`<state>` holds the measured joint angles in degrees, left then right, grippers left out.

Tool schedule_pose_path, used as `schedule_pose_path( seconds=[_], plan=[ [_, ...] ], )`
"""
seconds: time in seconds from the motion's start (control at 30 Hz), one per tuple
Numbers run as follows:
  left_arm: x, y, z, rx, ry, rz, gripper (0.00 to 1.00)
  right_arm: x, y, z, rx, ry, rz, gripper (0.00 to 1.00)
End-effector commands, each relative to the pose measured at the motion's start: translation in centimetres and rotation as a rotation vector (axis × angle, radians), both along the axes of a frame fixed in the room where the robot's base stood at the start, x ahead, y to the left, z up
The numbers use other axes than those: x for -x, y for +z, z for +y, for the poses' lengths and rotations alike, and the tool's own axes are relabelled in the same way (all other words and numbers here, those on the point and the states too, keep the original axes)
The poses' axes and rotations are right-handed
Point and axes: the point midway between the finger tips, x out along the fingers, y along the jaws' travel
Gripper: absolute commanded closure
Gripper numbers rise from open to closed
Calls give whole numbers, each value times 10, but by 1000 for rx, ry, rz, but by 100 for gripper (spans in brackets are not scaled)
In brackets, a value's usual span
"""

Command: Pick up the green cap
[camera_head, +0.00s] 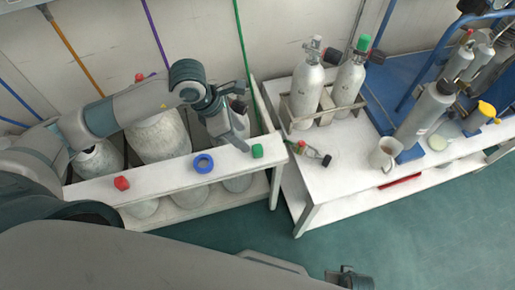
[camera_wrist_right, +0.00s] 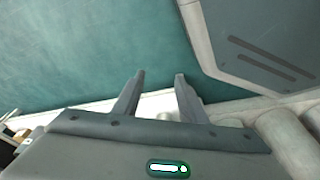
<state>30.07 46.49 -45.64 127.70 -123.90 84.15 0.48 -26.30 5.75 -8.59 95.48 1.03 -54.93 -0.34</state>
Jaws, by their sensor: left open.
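A small green cap (camera_head: 257,151) sits on the white front rail of the cylinder rack, near its right end. My left gripper (camera_head: 240,138) is open, just left of the green cap and close above the rail, and appears empty. I cannot tell whether it touches the cap. My right gripper (camera_wrist_right: 159,76) is open and empty in the right wrist view, with the green floor beyond its fingers. Part of it also shows at the bottom of the head view (camera_head: 350,279).
On the rack rail (camera_head: 150,182) are a blue ring (camera_head: 203,163) and a red cap (camera_head: 122,183). Large grey cylinders (camera_head: 158,137) stand behind it. The white table (camera_head: 345,195) at right holds two cylinders in a holder, one green-topped (camera_head: 364,43), and a mug (camera_head: 384,154).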

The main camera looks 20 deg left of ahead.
Motion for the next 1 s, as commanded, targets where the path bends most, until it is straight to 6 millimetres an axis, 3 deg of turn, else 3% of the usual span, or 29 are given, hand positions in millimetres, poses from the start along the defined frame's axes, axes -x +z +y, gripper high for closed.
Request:
schedule_pose_path(
  seconds=[0.3, 0.77, 0.93, 1.0],
  plan=[
    [-8, -41, -15, 1, -1, 2, 53, 7, -12, -2, 1, -1, 9, 62],
    [-10, -46, -17, 0, -1, 0, 53, -1, -11, -2, 2, 0, 0, 62],
    [-13, -56, -23, 2, 0, 3, 53, -2, -10, -2, -1, -1, -11, 62],
    [-15, -63, -27, 1, 0, 3, 53, 6, -21, -3, 1, -2, 4, 62]
  ],
)
